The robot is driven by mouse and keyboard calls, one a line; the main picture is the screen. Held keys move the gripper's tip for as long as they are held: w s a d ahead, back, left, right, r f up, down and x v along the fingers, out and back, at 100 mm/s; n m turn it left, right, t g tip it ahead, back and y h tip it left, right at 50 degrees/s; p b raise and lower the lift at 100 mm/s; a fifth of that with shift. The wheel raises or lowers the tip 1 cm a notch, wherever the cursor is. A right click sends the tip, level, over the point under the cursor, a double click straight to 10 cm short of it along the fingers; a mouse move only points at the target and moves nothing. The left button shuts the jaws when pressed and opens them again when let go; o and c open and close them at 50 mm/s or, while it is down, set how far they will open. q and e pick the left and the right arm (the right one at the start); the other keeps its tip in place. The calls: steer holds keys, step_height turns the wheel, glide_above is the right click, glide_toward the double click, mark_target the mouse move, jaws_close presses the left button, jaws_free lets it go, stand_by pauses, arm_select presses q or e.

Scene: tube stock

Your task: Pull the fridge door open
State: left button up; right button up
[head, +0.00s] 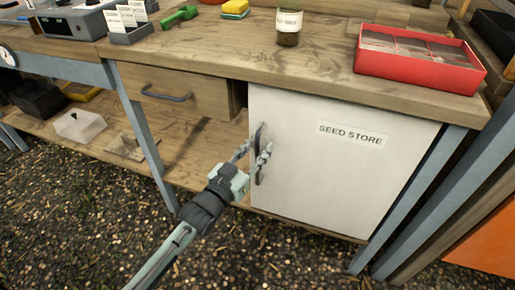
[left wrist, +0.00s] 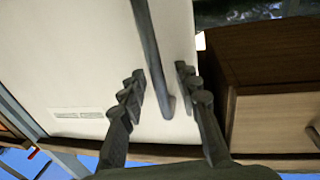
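The fridge door (head: 325,175) is a white panel labelled "SEED STORE" under the workbench, and it looks shut. Its dark vertical bar handle (head: 258,137) is near the door's left edge. My left gripper (head: 253,154) is at the handle with its fingers open. In the left wrist view the handle (left wrist: 152,50) runs down between the two open fingers, with gaps on both sides, the right finger being nearer. The white door (left wrist: 75,60) fills the left of that view. My right gripper is not in view.
A wooden drawer (head: 180,92) with a dark handle is left of the fridge. A blue-grey bench leg (head: 145,140) stands further left. On the bench top are a red tray (head: 420,75) and a labelled jar (head: 288,28). The gravel floor (head: 290,262) before the door is clear.

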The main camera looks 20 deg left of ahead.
arm_select(q)
jaws_close()
steer(key=shift+s, duration=0.2)
stand_by(0.5)
